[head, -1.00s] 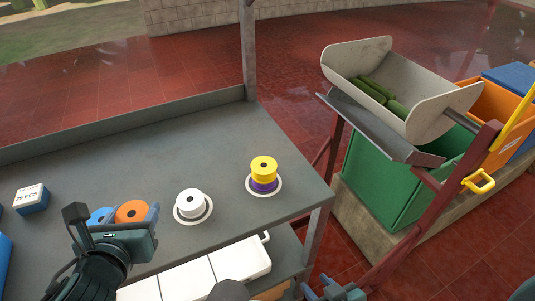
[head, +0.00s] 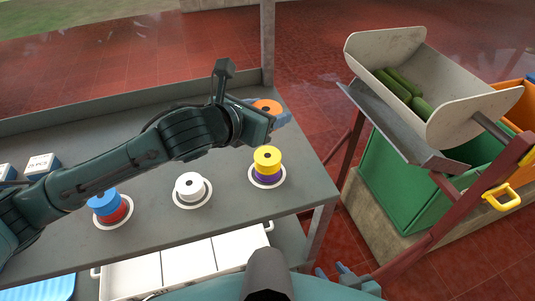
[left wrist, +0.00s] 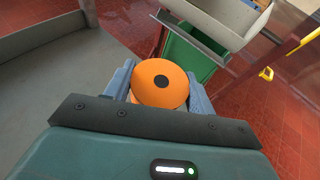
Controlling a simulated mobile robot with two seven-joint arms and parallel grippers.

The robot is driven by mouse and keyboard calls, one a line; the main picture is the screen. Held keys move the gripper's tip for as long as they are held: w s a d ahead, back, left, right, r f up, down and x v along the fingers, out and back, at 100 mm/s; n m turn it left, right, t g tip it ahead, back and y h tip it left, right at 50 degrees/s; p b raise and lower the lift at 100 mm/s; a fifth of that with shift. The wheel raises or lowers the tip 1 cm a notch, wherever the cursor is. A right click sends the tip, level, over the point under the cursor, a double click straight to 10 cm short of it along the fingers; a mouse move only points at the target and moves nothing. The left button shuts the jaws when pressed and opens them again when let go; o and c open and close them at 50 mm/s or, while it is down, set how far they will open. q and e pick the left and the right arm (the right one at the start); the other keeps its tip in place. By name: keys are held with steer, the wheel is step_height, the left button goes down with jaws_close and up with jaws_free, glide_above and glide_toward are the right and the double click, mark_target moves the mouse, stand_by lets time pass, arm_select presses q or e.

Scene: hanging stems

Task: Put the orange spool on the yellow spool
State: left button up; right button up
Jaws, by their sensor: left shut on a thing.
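My left gripper (head: 266,110) is shut on the orange spool (head: 267,105) and holds it up near the back right of the table. In the left wrist view the orange spool (left wrist: 160,82) sits between the two blue-grey fingers, its round top with a dark centre hole facing the camera. The yellow spool (head: 267,155) rests on a purple spool (head: 267,176) on a white round base. In the head view the held spool shows just beyond the yellow one, apart from it. My right gripper (head: 332,272) is low at the bottom edge, empty, its fingers apart.
A white spool (head: 190,184) stands on its own base, left of the yellow stack. A blue spool (head: 103,201) sits on a red one (head: 115,213) further left. White-topped blue boxes (head: 42,163) lie far left. A post (head: 267,40) rises behind the table.

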mark_target(268, 155)
arm_select(q)
steer(key=shift+w+d+f, duration=0.1)
steer(key=shift+w+d, duration=0.05)
step_height(268, 155, down, 9)
steer(key=shift+f, duration=0.2)
stand_by(0.3)
steer(key=shift+f, duration=0.15)
steer(key=o, duration=1)
steer(key=shift+r, duration=0.2)
steer(key=v, duration=1.2)
steer(key=shift+b, duration=0.35)
steer(key=shift+w, duration=0.1)
